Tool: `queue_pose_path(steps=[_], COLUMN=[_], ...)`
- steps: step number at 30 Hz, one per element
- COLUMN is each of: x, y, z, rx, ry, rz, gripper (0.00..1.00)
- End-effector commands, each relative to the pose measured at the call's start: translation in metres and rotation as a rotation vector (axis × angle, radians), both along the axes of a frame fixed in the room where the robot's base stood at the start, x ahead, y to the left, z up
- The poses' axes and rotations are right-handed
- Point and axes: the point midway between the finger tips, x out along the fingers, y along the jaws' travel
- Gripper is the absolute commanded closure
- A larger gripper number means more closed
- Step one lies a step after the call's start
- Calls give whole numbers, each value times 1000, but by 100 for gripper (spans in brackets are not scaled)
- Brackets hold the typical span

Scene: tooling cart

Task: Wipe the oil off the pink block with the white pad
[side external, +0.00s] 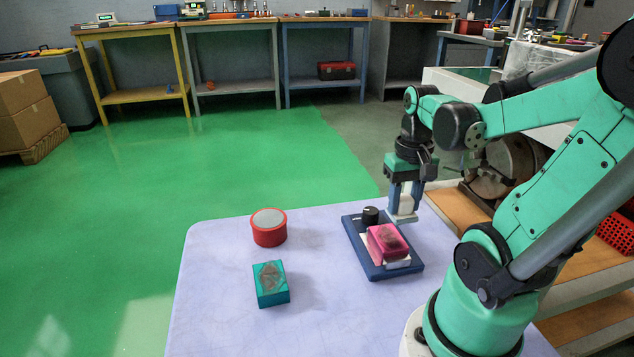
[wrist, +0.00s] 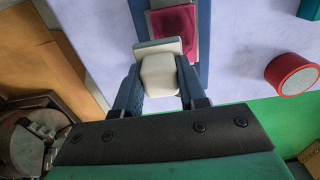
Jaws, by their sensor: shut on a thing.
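The pink block (side external: 388,243) sits on a white plate on a dark blue base (side external: 391,273) and has a brown smear on its top. In the wrist view the pink block (wrist: 176,22) shows at the top, partly covered. My gripper (side external: 404,200) is shut on the white pad (side external: 403,216), holding it by its blocky grip just behind the pink block in the side view. In the wrist view my gripper (wrist: 159,75) has both fingers against the pad's grip, and the pad's flat face (wrist: 157,47) lies near the pink block's edge. I cannot tell whether they touch.
A teal block (side external: 271,284) with a brown smear on top stands front left. A red round tin (side external: 269,231) with a grey top stands behind it. A black knob (side external: 370,215) is on the blue base. The pale table (side external: 215,290) is clear at the left.

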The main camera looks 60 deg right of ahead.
Motion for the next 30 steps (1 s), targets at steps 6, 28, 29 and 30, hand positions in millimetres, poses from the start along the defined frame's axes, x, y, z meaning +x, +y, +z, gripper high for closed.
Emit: queue_pose_path(steps=[6, 28, 29, 30], x=[0, 20, 18, 15], y=[0, 19, 17, 15], z=[-20, -43, -38, -36], rx=[0, 0, 0, 0], ry=[0, 0, 0, 0], rz=[0, -7, -6, -6], gripper=[100, 100, 100, 100])
